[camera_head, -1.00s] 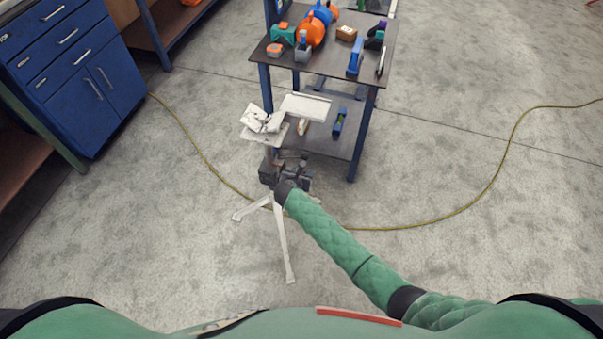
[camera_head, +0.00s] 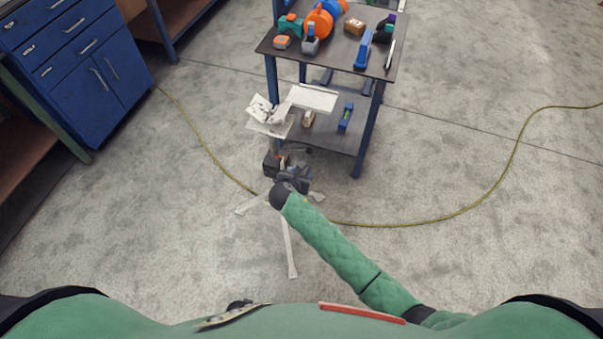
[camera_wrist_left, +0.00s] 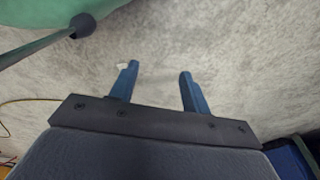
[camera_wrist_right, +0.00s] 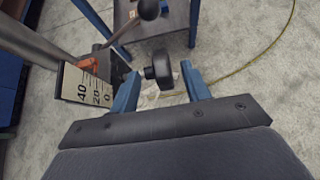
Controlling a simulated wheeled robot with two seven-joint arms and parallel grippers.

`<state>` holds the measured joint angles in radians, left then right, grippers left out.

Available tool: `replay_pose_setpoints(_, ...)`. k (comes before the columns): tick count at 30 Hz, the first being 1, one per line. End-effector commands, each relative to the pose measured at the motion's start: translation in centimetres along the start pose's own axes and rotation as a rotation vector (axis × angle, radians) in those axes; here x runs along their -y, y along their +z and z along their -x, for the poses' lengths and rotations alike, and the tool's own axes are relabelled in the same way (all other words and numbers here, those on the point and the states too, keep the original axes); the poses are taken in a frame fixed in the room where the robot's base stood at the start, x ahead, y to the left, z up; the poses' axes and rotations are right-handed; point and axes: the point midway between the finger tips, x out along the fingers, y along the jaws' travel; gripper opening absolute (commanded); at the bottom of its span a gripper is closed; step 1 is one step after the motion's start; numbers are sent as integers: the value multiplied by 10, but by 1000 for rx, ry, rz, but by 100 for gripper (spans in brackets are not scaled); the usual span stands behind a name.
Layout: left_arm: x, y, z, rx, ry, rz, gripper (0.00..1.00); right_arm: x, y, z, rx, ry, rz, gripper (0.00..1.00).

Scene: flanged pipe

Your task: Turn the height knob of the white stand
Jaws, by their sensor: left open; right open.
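The white stand (camera_head: 291,250) stands on splayed legs on the floor, partly hidden behind my right arm and gripper. A round black knob (camera_wrist_right: 161,68) on it shows in the right wrist view. My right gripper (camera_head: 293,177) is at the stand's column, below its white top plate (camera_head: 270,130). In the right wrist view its two blue fingers (camera_wrist_right: 160,80) are spread, with the knob between or just beyond their tips; I cannot tell whether they touch it. My left gripper (camera_wrist_left: 158,70) is open and empty, with only floor beyond it.
Beside the knob are a numbered scale plate (camera_wrist_right: 86,92), a slanted metal post (camera_wrist_right: 32,42) and a ball-ended lever (camera_wrist_right: 148,10). A dark cart (camera_head: 335,50) with tools stands just behind. A yellow cable (camera_head: 430,220) crosses the floor.

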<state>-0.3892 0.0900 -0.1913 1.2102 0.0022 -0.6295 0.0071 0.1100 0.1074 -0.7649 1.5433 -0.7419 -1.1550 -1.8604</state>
Motion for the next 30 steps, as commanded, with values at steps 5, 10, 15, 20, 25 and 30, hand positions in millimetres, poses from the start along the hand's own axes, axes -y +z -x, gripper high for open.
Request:
replay_pose_setpoints(5,0,-1,-2,-3,1,0,47,0,-1,-1,3,0,0,47)
replay_pose_setpoints(10,-11,-12,-10,-33,14,0,47,-2,-12,-6,42,4,-5,47)
replay_pose_setpoints(15,-30,-33,-13,-87,40,1,47,-3,-22,-10,119,8,-11,47)
replay_pose_setpoints(20,-47,-52,-9,-136,65,2,47,-4,-28,-11,191,13,-18,47)
replay_pose_setpoints(25,-64,-69,-4,-184,93,4,47,-4,-34,-11,262,13,-23,47)
replay_pose_setpoints(30,-80,-84,4,-233,119,7,47,-4,-41,-11,334,14,-24,47)
